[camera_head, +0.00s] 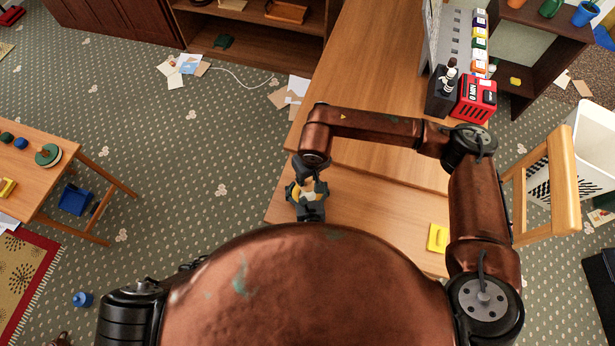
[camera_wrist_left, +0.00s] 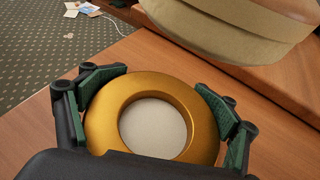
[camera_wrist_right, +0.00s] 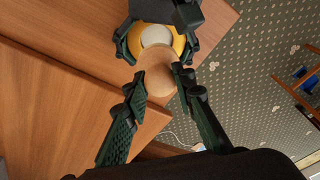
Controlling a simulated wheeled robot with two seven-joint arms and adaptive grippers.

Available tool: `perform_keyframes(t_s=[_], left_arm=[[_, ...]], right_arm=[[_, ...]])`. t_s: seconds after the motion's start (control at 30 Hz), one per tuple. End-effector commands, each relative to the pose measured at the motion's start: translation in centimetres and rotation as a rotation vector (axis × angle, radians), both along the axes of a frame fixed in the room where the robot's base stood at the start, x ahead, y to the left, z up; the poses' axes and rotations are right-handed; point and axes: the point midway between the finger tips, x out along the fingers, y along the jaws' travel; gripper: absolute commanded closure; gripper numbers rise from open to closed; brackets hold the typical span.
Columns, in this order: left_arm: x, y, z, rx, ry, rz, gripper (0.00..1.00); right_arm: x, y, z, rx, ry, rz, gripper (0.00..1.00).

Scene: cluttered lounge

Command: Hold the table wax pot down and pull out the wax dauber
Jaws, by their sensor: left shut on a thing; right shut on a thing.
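The table wax pot (camera_wrist_left: 98,112) has a wide gold rim around a pale round middle. It stands on the wooden table, and my left gripper (camera_wrist_left: 163,90) is shut around it with a finger on each side. The wax dauber (camera_wrist_right: 158,72) is a rounded pale wooden piece. My right gripper (camera_wrist_right: 158,80) is shut on it. In the left wrist view the dauber (camera_wrist_left: 235,32) hangs above the pot, apart from its open mouth. In the head view both grippers meet at the table's left edge and largely hide pot and dauber.
The table (camera_head: 375,215) has bare wood to the right, with a yellow block (camera_head: 437,238) near its front edge. A black box (camera_head: 441,92) and a red box (camera_head: 475,98) stand farther back. A wooden chair (camera_head: 548,185) and white basket (camera_head: 590,150) are at the right.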

Motion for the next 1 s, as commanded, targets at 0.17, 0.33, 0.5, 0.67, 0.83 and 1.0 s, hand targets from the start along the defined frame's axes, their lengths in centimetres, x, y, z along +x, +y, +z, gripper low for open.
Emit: perform_keyframes(t_s=[0.17,0.33,0.5,0.67,0.83,1.0], left_arm=[[0.0,0.1,-0.1,0.001,0.001,0.001,0.23],[0.0,0.0,0.0,0.0,0.001,0.001,0.11],[0.0,0.0,0.0,0.0,0.0,0.0,0.0],[0.0,0.0,0.0,0.0,0.0,0.0,0.0],[-0.3,-0.1,0.1,0.0,0.001,0.0,0.0],[-2.3,-0.3,0.8,-0.003,0.003,-0.001,0.0]], right_arm=[[0.0,0.0,0.0,0.0,0.0,0.0,1.0],[0.0,0.0,0.0,-0.001,0.0,0.0,1.0],[0.0,0.0,0.0,0.0,-0.001,0.0,1.0],[0.0,0.0,0.0,0.0,-0.001,0.0,1.0],[0.0,0.0,0.0,0.0,-0.001,0.0,1.0],[0.0,0.0,0.0,0.0,-0.001,0.0,1.0]])
